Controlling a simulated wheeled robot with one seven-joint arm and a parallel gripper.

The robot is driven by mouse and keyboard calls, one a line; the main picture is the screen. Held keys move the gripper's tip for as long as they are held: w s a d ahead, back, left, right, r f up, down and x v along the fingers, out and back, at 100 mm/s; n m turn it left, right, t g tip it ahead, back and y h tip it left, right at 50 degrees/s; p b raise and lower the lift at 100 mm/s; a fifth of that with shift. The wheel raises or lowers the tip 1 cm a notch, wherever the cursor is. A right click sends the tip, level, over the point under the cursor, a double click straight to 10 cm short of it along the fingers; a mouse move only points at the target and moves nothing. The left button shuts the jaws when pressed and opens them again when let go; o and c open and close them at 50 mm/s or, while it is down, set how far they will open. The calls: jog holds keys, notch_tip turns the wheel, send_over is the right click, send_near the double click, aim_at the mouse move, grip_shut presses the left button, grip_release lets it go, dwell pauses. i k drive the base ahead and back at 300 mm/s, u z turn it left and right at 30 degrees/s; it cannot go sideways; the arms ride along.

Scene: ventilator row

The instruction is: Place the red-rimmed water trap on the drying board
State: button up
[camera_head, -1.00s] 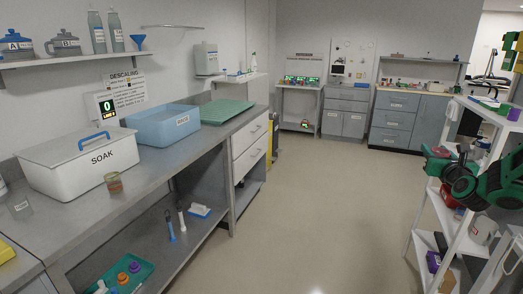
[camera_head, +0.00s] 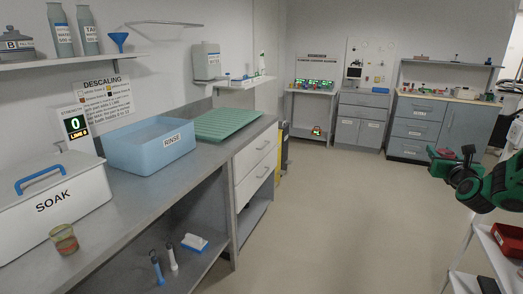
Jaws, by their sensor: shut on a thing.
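My gripper (camera_head: 447,158) is at the right of the picture, over open floor and far from the counter. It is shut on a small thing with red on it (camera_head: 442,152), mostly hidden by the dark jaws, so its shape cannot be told. The green ribbed drying board (camera_head: 226,124) lies flat on the counter beyond the blue bin, and its top looks empty. A small clear cup with a reddish rim and orange-brown contents (camera_head: 64,240) stands on the counter in front of the soak bin.
The white SOAK bin (camera_head: 52,205) and blue RINSE bin (camera_head: 150,151) stand on the grey counter (camera_head: 150,193). Brushes (camera_head: 157,268) lie on the shelf below. A white rack with a red tray (camera_head: 508,239) is at the right. The middle floor (camera_head: 330,215) is clear.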

aim_at(224, 120)
jog(key=i, duration=3.35)
jog(key=u, duration=2.1)
